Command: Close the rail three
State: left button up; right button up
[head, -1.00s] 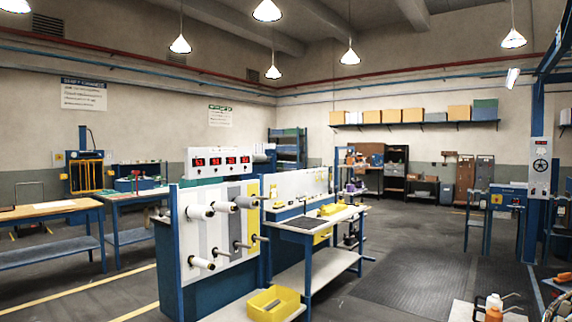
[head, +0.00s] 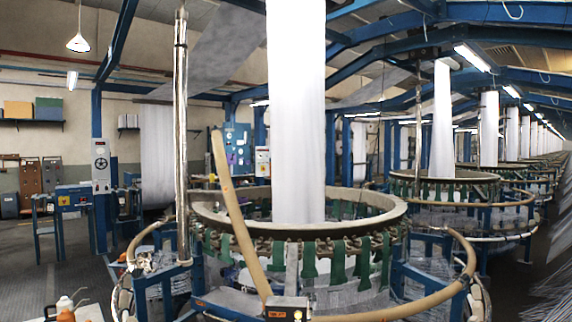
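A circular loom (head: 300,229) with a wide tan ring and green straps stands in the middle of the head view. One tan rail (head: 238,215) stands raised and tilted in front of it, its upper end leaning left and its lower end by a small grey box (head: 286,308). Another tan rail (head: 452,287) curves low around the loom's right front. A tan rail section (head: 150,236) also curves at the left side. No number is readable on the rails, so I cannot tell which is rail three. Neither gripper is in view.
A white fabric tube (head: 297,110) rises from the loom. A pale upright post (head: 181,130) stands at its left. More looms (head: 443,184) run back at the right. Dark floor (head: 45,262) is open at the left.

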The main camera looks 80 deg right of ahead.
aim_at(254, 266)
jog(key=i+l+z, duration=0.1)
jog(key=z, duration=0.4)
jog(key=i+l+z, duration=0.15)
jog(key=z, duration=0.35)
jog(key=i+z, duration=0.15)
jog(key=z, duration=0.3)
jog(key=i+z, duration=0.15)
jog(key=z, duration=0.35)
jog(key=i+z, duration=0.15)
jog(key=z, duration=0.35)
